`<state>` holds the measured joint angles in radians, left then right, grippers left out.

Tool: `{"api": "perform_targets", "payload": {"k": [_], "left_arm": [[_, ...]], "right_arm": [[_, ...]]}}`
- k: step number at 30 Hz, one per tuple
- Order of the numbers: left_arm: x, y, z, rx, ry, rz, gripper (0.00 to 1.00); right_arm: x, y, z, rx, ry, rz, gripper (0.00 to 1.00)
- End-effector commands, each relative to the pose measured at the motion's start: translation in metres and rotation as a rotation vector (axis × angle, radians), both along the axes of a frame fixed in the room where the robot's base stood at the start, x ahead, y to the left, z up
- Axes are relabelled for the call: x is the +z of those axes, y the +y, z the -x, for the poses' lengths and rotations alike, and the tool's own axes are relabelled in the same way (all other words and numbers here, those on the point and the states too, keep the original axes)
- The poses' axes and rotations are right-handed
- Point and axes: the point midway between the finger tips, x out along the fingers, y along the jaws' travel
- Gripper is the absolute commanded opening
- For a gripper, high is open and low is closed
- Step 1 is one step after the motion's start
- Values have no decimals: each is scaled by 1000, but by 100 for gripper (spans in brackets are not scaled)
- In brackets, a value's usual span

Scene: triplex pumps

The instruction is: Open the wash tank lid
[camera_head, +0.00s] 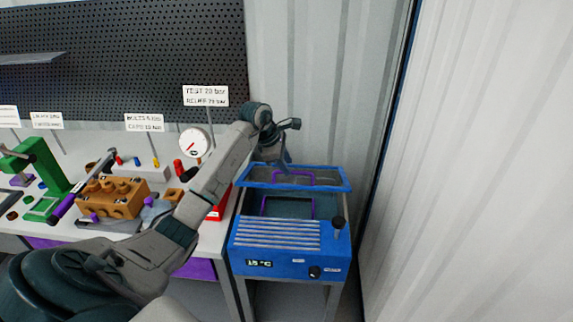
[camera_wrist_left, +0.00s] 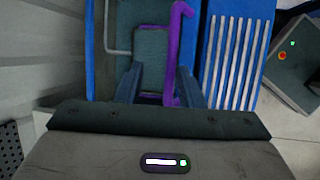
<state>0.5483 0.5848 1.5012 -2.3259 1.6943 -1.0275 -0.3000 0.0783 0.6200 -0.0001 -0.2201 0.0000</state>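The blue wash tank (camera_head: 276,236) stands at the right end of the bench in the head view. Its blue-framed lid (camera_head: 342,179) is raised at the back, tilted up from the dark opening. A purple bar shows on the lid, and a purple frame (camera_head: 263,206) shows in the opening. My left gripper (camera_head: 286,165) is at the raised lid. In the left wrist view its two fingers (camera_wrist_left: 159,82) are apart, with a purple bar (camera_wrist_left: 172,52) close to the right finger; contact is unclear. My right gripper is not in view.
The tank's front has slats, a black knob (camera_head: 315,272) and a temperature display (camera_head: 259,263). Left on the bench are an orange pump block (camera_head: 112,198), a green press (camera_head: 40,165) and a gauge (camera_head: 195,142). A pale corrugated wall stands close on the right.

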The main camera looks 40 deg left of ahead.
Motion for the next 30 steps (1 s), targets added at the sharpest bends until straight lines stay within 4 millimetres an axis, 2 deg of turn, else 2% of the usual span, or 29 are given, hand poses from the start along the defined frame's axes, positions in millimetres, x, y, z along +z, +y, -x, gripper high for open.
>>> {"api": "perform_targets", "payload": {"k": [30], "left_arm": [[67, 31, 4, 1, 0, -1, 32]], "right_arm": [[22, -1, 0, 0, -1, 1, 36]]}}
